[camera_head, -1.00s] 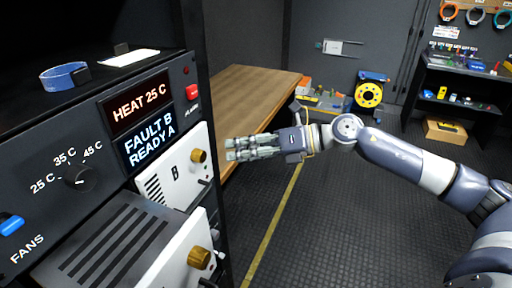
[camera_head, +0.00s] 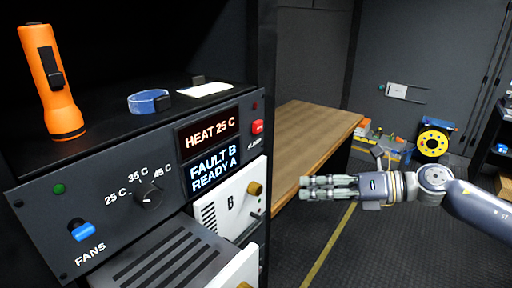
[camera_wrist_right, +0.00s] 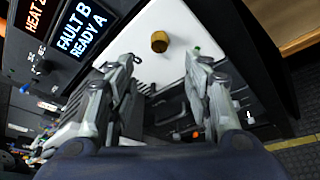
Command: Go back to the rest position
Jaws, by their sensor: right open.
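My right gripper (camera_head: 328,187) is in the head view, right of the rack and apart from it, pointing left. In the right wrist view its two fingers (camera_wrist_right: 160,100) are spread with nothing between them. Beyond the fingers is the white module B (camera_head: 236,208), with a brass knob (camera_head: 254,188); the module also shows in the wrist view (camera_wrist_right: 172,22). My left gripper is not in view.
The rack's control panel (camera_head: 110,220) has a dial (camera_head: 149,196), a blue fans switch (camera_head: 82,230) and lit displays (camera_head: 212,170). An orange flashlight (camera_head: 50,85) and a blue strap (camera_head: 149,101) are on top. A wooden table (camera_head: 310,130) stands behind; open floor lies right.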

